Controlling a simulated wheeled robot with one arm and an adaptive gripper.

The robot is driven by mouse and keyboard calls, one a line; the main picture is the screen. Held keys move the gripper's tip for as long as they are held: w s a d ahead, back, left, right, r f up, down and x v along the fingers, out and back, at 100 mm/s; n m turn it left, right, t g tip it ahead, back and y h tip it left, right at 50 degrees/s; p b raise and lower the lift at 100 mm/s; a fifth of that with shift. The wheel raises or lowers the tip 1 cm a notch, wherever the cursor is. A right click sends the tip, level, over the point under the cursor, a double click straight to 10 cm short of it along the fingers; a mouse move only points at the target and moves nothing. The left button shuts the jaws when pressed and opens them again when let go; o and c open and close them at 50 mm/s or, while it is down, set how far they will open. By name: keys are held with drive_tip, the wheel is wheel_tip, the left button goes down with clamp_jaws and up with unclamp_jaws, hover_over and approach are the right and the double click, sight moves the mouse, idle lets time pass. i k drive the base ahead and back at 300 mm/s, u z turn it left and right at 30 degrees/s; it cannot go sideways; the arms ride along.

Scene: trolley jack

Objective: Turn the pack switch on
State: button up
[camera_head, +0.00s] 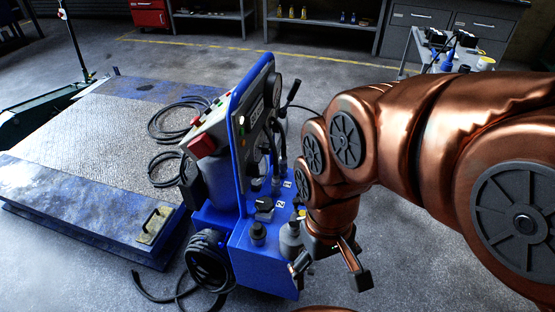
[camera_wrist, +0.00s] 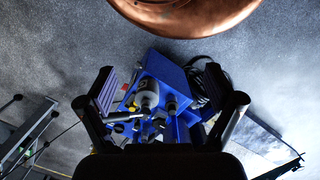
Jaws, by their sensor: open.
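The blue power pack (camera_head: 268,250) stands on the floor in the middle of the head view, with an upright panel (camera_head: 240,140) and a grey top box carrying a red knob (camera_head: 202,146). I cannot make out for sure which part is the pack switch. My gripper (camera_head: 332,266) is open and empty, pointing down at the right side of the pack, beside a grey cylindrical fitting (camera_head: 291,240). In the wrist view the blue pack (camera_wrist: 170,68) and the fitting (camera_wrist: 147,92) show between the spread fingers of my gripper (camera_wrist: 160,88). Contact cannot be told.
A low platform (camera_head: 90,150) with a steel plate lies left of the pack. Black hoses (camera_head: 165,125) lie on it, and a black cable (camera_head: 170,298) lies on the floor. Shelves and a cabinet (camera_head: 440,30) stand at the back. Open floor lies behind the pack.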

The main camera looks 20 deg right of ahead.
sight(252, 168)
drive_tip(key=z, duration=1.1)
drive_tip(key=k, duration=1.05)
drive_tip(key=u, duration=1.2)
drive_tip(key=i, duration=1)
